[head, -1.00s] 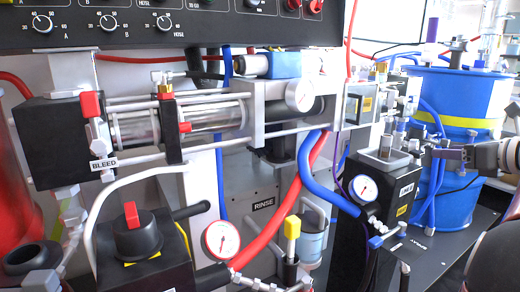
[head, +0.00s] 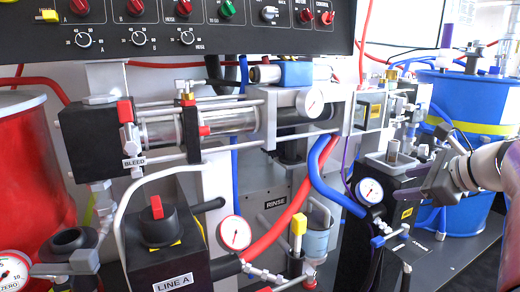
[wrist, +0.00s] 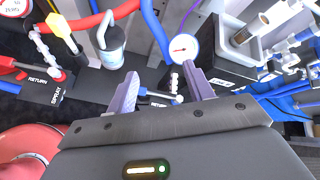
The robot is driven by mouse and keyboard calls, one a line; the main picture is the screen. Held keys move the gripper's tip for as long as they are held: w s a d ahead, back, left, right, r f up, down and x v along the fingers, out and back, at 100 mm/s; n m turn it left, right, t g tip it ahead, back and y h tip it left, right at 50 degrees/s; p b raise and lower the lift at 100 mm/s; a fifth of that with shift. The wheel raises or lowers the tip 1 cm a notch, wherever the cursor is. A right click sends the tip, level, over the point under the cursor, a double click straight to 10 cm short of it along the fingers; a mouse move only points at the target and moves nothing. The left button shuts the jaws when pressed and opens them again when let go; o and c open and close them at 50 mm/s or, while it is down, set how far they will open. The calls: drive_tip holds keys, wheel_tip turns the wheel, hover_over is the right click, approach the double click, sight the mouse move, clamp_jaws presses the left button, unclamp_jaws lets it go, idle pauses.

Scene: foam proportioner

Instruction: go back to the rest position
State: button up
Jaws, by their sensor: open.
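My gripper (head: 418,192) is at the right in the head view, in front of the blue drum (head: 462,105) and beside the black block with a pressure gauge (head: 369,191). In the wrist view my gripper (wrist: 162,90) shows two pale purple fingers spread apart, with nothing between them but the background. A white gauge (wrist: 183,47) appears beyond the right finger. No rest position is marked in either view.
The control panel (head: 200,32) spans the top left. Below it are the pump cylinder (head: 225,124), the black LINE A valve block (head: 165,262) and red and blue hoses. A red tank (head: 30,175) stands at the left. The black base plate (head: 455,262) has bare room at the lower right.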

drive_tip(key=s+a+f+n+g+p, duration=0.2)
drive_tip(key=s+a+n, duration=0.25)
drive_tip(key=a, duration=0.25)
drive_tip(key=s+a+f+n+g+p, duration=0.1)
drive_tip(key=s+a+f+n+g, duration=0.15)
drive_tip(key=a+n, duration=0.45)
drive_tip(key=s+a+f+n+h+p, duration=0.1)
drive_tip(key=s+a+f+n+h, duration=0.1)
drive_tip(key=s+n, duration=0.3)
drive_tip(key=s+a+f+n+h+p, duration=0.2)
drive_tip(key=s+a+f+n, duration=0.2)
drive_tip(key=n, duration=0.5)
drive_tip(key=shift+s+a, duration=0.25)
drive_tip(key=shift+s, duration=1)
